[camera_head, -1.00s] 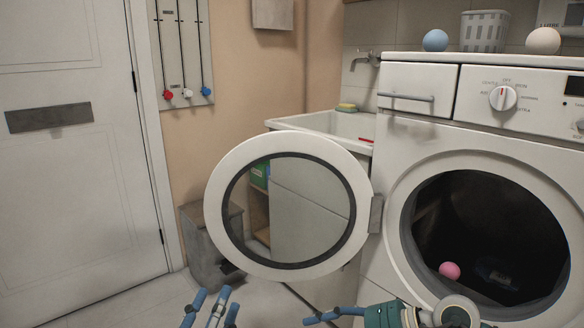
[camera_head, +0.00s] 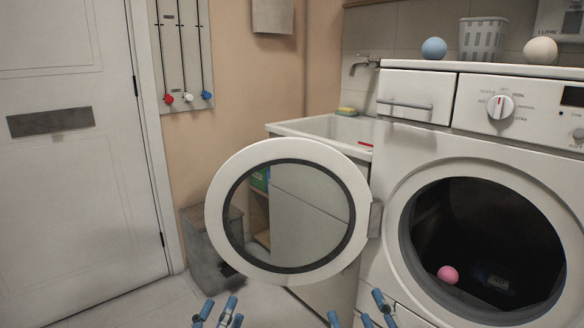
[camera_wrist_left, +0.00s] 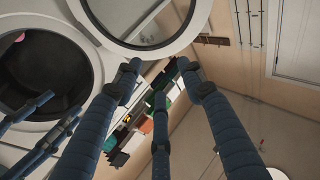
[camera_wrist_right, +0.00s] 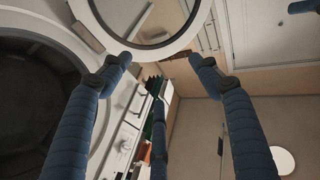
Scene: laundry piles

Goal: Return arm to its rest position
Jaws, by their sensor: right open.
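My left gripper (camera_head: 218,313) is at the bottom of the head view, left of centre, below the open washer door. In the left wrist view its blue fingers (camera_wrist_left: 160,78) are spread with nothing between them. My right gripper (camera_head: 362,310) is at the bottom of the head view, in front of the washing machine and below the door hinge. In the right wrist view its fingers (camera_wrist_right: 162,72) are apart and empty. Only the fingertips of both grippers show in the head view; the arms are out of frame.
The washing machine (camera_head: 428,146) stands at right with its round door (camera_head: 222,176) swung open to the left. A pink ball (camera_head: 447,274) lies inside the dark drum. A blue ball (camera_head: 434,48), a basket (camera_head: 481,38) and a cream ball (camera_head: 540,50) stand on top. A sink (camera_head: 300,124) is behind.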

